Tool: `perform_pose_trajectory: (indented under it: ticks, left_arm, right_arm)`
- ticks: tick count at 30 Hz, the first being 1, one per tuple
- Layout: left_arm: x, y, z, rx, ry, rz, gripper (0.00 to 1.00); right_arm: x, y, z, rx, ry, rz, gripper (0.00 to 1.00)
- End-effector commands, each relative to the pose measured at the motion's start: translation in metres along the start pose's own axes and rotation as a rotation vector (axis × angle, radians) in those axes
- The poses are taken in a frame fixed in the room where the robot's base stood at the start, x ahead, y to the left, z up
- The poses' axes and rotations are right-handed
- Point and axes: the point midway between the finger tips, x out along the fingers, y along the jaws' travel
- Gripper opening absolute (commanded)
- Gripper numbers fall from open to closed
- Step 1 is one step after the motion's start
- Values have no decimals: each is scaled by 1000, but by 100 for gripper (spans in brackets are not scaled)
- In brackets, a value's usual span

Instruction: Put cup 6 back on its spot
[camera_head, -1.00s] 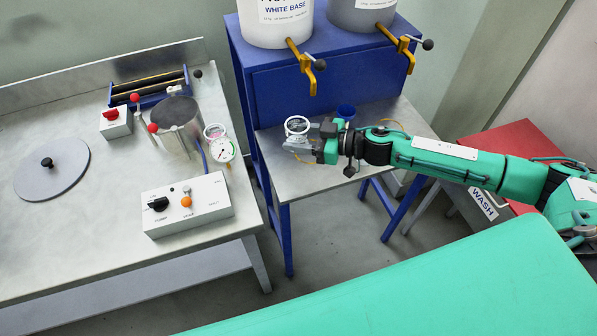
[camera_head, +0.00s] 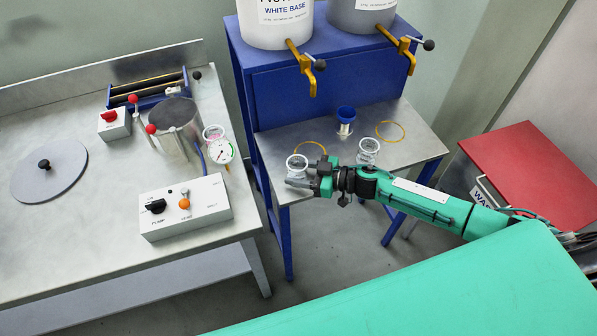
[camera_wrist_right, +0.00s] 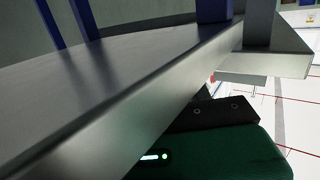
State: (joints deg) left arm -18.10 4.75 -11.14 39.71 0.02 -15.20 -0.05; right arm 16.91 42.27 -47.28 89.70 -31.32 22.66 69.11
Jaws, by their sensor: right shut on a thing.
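My right gripper (camera_head: 296,180) is shut on a clear cup with a white rim (camera_head: 297,161). The cup is upright near the front left corner of the steel-topped blue stand (camera_head: 405,155); I cannot tell its height above the top. No number can be read on it, so I cannot tell if it is cup 6. A yellow ring (camera_head: 310,144) is marked just behind it, and another yellow ring (camera_head: 390,122) lies bare at the back right. In the right wrist view the stand's edge (camera_wrist_right: 150,115) fills the middle, and the held cup does not show.
A second clear cup (camera_head: 368,147) stands behind my right forearm. A blue-topped metal cup (camera_head: 345,118) stands farther back. Two tanks with yellow taps (camera_head: 309,75) overhang the stand's rear. The left bench holds a control box (camera_head: 187,208) and a gauge (camera_head: 221,151).

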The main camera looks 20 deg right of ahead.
Motion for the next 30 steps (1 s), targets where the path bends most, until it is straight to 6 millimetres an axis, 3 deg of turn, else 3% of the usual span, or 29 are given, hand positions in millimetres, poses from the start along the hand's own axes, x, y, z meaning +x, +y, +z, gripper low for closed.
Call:
perform_pose_trajectory:
  ticks: [7, 8, 11, 22, 30]
  left_arm:
    - [2, 0, 1, 0, -3, 0, 36]
    - [1, 0, 1, 0, -3, 0, 36]
    - [1, 0, 0, 1, -3, 0, 36]
    - [0, -2, -10, 1, 9, -2, 36]
    - [7, -1, -12, 2, 4, -2, 36]
  right_arm:
    - [0, 0, 3, 0, -1, 0, 27]
    - [0, 0, 3, 0, -1, 0, 51]
    - [0, 0, 3, 0, -1, 0, 70]
    - [-2, 0, -1, -1, -1, 0, 70]
    - [-47, 0, 3, 1, -5, 1, 70]
